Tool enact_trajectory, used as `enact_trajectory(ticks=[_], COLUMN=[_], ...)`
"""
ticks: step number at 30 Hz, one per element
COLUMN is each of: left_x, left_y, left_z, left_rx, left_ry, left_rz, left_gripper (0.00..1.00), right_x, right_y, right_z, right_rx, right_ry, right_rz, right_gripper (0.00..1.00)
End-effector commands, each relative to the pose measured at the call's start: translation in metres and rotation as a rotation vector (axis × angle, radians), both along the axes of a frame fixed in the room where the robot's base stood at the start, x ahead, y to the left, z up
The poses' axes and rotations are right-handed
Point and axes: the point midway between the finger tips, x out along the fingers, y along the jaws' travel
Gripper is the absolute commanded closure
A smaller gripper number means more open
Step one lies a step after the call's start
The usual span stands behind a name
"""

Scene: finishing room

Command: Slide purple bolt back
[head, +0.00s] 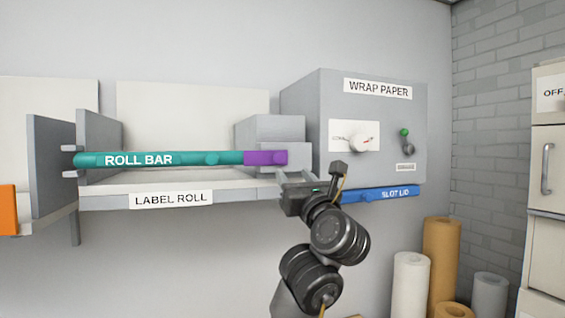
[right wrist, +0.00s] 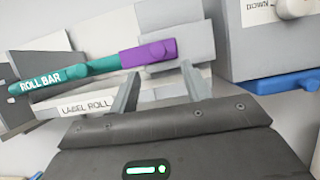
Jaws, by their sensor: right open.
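The purple bolt (head: 262,158) forms the right end of the teal roll bar (head: 140,159), which lies level across the label roll shelf. A small round knob shows on the bolt near its right end. In the right wrist view the purple bolt (right wrist: 148,53) lies beyond my fingers, in line with the roll bar (right wrist: 50,81). My right gripper (head: 284,176) is just below and right of the bolt, apart from it. In the right wrist view its two fingers (right wrist: 160,88) are spread with nothing between them. My left gripper is not in view.
A grey wrap paper box (head: 310,110) with a dial (head: 362,138) stands right of the bolt. A blue slot lid (head: 370,195) is below it. Grey blocks (head: 270,128) sit behind the bolt. Upright brackets (head: 52,165) hold the bar's left end. Paper rolls (head: 410,285) stand lower right.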

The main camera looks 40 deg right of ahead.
Motion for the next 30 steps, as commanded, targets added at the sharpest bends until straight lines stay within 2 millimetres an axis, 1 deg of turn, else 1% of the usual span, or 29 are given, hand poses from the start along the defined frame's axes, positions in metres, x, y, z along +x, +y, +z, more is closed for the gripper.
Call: enact_trajectory(ticks=[2, 3, 6, 11, 12, 15, 19, 28, 30], left_x=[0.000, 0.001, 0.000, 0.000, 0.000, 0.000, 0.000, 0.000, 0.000], left_y=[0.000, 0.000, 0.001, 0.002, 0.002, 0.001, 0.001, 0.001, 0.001], left_z=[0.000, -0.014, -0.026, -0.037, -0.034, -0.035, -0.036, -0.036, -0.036], left_rx=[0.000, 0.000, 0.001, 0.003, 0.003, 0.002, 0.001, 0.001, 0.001], left_ry=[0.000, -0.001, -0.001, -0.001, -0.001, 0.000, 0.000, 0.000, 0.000], left_rz=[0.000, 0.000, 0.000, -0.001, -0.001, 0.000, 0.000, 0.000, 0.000], left_gripper=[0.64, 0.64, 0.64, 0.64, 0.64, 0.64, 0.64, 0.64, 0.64], right_x=[0.010, 0.018, 0.034, 0.057, 0.061, 0.070, 0.077, 0.078, 0.078], right_y=[0.000, -0.005, -0.011, -0.019, -0.020, -0.023, -0.025, -0.026, -0.026], right_z=[0.003, -0.001, 0.007, 0.020, 0.024, 0.029, 0.032, 0.033, 0.033], right_rx=[0.005, 0.000, -0.002, -0.003, -0.002, -0.004, -0.003, -0.003, -0.003], right_ry=[0.001, 0.004, 0.005, 0.005, 0.007, 0.007, 0.005, 0.004, 0.004], right_rz=[0.007, 0.001, -0.002, -0.001, -0.002, -0.002, -0.001, -0.001, -0.001], right_gripper=[0.52, 0.52, 0.52, 0.52, 0.52, 0.52, 0.52, 0.52, 0.61])
